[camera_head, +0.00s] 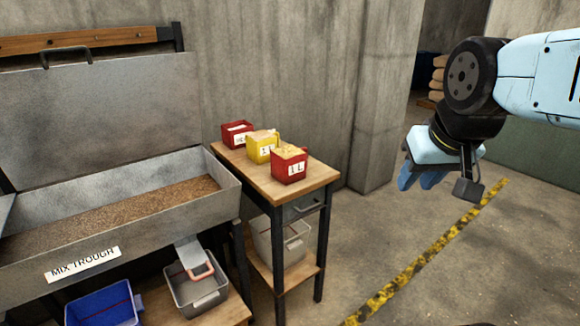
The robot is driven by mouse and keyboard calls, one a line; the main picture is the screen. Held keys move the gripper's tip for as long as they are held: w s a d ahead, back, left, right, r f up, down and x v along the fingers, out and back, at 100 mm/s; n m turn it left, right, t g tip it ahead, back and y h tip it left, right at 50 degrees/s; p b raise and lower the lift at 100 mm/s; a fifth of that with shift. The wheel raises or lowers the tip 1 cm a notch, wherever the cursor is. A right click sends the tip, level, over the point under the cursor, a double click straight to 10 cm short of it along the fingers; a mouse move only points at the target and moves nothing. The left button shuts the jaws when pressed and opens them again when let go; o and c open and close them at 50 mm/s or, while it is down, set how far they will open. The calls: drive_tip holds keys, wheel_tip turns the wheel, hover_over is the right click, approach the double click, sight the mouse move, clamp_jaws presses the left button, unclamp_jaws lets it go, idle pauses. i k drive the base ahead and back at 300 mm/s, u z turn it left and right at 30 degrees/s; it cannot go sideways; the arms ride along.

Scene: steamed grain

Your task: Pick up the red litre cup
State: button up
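A red cup (289,166) with a white label reading "1 L" stands upright on the front end of the small wooden-topped table (318,174). It holds something pale up to its rim. A second red container (235,139) with a white label, too small to read, stands at the back of the same table. My gripper (422,180) hangs over the floor to the right of the table, well apart from the cups. Its blue fingers point down and show no object between them; how far apart they are is unclear from this angle.
A yellow container (261,150) stands between the red ones, close behind the front cup. The metal mix trough (120,241), holding brown grain, is left of the table. Grey bins and a blue bin (103,304) sit below. The floor on the right is clear.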

sight(289, 162)
drive_tip(key=u, duration=0.1)
drive_tip(key=i, duration=0.9)
drive_tip(key=z, duration=0.1)
